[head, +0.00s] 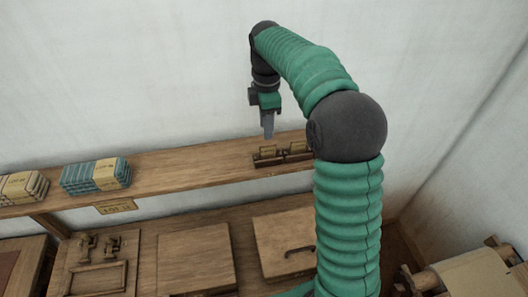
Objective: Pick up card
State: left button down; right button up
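Small tan cards stand upright in a dark wooden holder (268,161) on the shelf. One card (268,151) is at the left of the holder and another card (297,147) is at its right, partly near my arm's edge. My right gripper (268,133) points down just above the left card, with its grey fingertips close to the card's top. The fingers look narrow from this side, and I cannot tell whether a gap is between them or whether they touch the card. My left gripper is not in view.
The wooden shelf (200,170) runs along the white wall. Blue bundles (95,175) and tan bundles (22,186) lie at its left, with a label (116,207) on its front edge. Below are wooden boards (194,257) and a small frame (98,278). A roller (475,272) stands at right.

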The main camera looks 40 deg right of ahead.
aim_at(267, 145)
jog(key=f+p, duration=0.1)
jog(key=f, duration=0.1)
jog(key=f+p, duration=0.1)
jog(key=f, duration=0.2)
jog(key=d+f, duration=0.1)
jog(key=f, duration=0.2)
jog(key=shift+f+p, duration=0.2)
jog(key=shift+p, duration=0.2)
jog(key=shift+s+f, duration=0.15)
jog(key=shift+f, duration=0.2)
jog(key=shift+a, duration=0.15)
jog(key=shift+a, duration=0.2)
jog(key=c, duration=0.4)
jog(key=shift+a, duration=0.1)
grip_shut()
jog(key=shift+d, duration=0.2)
